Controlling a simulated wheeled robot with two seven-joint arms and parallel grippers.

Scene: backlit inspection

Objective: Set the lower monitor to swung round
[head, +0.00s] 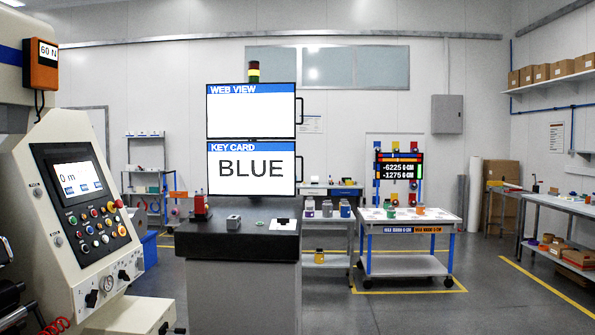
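The lower monitor (251,170) shows a blue "KEY CARD" header and the word BLUE. It faces me squarely, with a dark handle (300,168) at its right edge. The upper monitor (251,111) sits directly above it, reads "WEB VIEW" with a blank white screen, and also has a handle on its right. Both stand over a dark-topped pedestal (240,243). Neither of my grippers is in view.
A control console (75,210) with buttons stands close on the left. Small items, including a red device (200,208) and a grey block (233,222), sit on the pedestal top. A white cart (408,218) stands behind right. Open floor lies right of the pedestal.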

